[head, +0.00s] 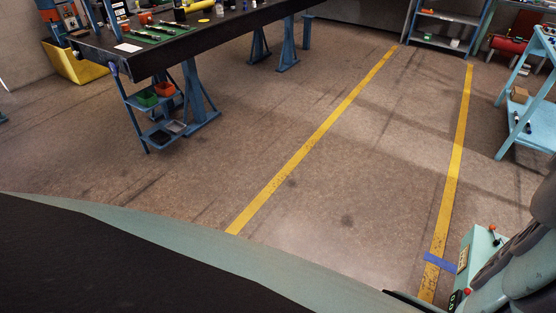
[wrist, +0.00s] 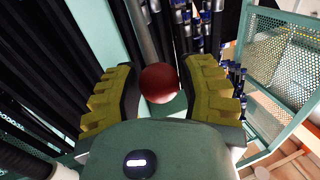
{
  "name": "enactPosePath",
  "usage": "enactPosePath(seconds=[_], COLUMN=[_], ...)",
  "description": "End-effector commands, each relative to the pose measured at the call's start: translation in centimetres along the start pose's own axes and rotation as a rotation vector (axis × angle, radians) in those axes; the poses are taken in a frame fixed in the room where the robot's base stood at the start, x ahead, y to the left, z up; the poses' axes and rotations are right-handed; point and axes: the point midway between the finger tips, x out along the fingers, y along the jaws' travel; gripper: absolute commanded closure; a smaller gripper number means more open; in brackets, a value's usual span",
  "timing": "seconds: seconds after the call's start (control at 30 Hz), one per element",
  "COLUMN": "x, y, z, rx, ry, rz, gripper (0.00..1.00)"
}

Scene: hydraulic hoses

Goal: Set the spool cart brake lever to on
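A round dark-red knob (wrist: 160,83) sits between the two fingers of my gripper (wrist: 160,88) in the wrist view. A grey rod (wrist: 142,35) runs upward in the picture behind it. I take the knob for the end of the brake lever, but no on or off mark is readable. The yellow-olive fingers stand apart, one on each side of the knob, with their dark inner pads close to it. I cannot tell whether they press on it. The lever's pivot is hidden. The head view shows neither the gripper nor the knob.
Black hoses (wrist: 45,60) hang close on the left of the wrist view, with blue-ended hoses (wrist: 205,30) behind. A green mesh panel (wrist: 282,65) stands right. In the head view, a workbench (head: 170,45) stands upper left and a blue shelf cart (head: 530,125) right, with open floor between.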

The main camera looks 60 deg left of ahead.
Motion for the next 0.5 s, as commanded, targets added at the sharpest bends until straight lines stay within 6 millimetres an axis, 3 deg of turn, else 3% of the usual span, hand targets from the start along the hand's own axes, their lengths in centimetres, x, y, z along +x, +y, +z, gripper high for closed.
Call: enactPosePath(seconds=[0.03, 0.37, 0.5], x=[-0.01, 0.00, -0.01], y=[-0.04, 0.00, 0.02], z=[0.01, 0.00, 0.02], rx=[0.000, 0.000, 0.000], ry=[0.000, 0.000, 0.000], rz=[-0.001, 0.000, 0.000], gripper=[0.67, 1.00, 1.00])
